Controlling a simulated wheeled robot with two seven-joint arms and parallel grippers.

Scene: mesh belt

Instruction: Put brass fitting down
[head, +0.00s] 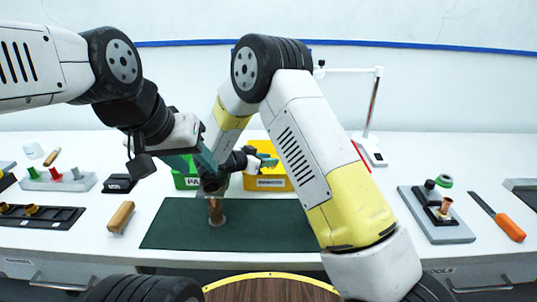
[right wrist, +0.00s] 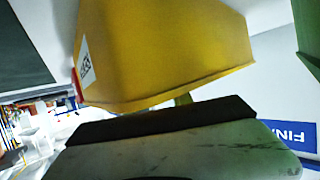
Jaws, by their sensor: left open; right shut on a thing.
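The brass fitting (head: 216,215), copper-coloured, stands upright on the dark green mat (head: 168,230). My left gripper (head: 214,192) is open and points down right over it; its fingers hide the fitting's top, and I cannot tell whether they touch it. My right gripper (head: 267,160) is at the upper left of the yellow bin (head: 275,182), behind the mat. In the right wrist view the yellow bin (right wrist: 170,50) fills the space close above a green finger with a dark edge. The right gripper appears shut on the bin's wall; the contact is mostly hidden.
A green bin (head: 186,182) stands left of the yellow one, partly hidden. A wooden block (head: 121,217) lies left of the mat. A grey fixture (head: 437,225) with a copper piece and an orange-handled tool (head: 510,227) are at right. The mat's right part is clear.

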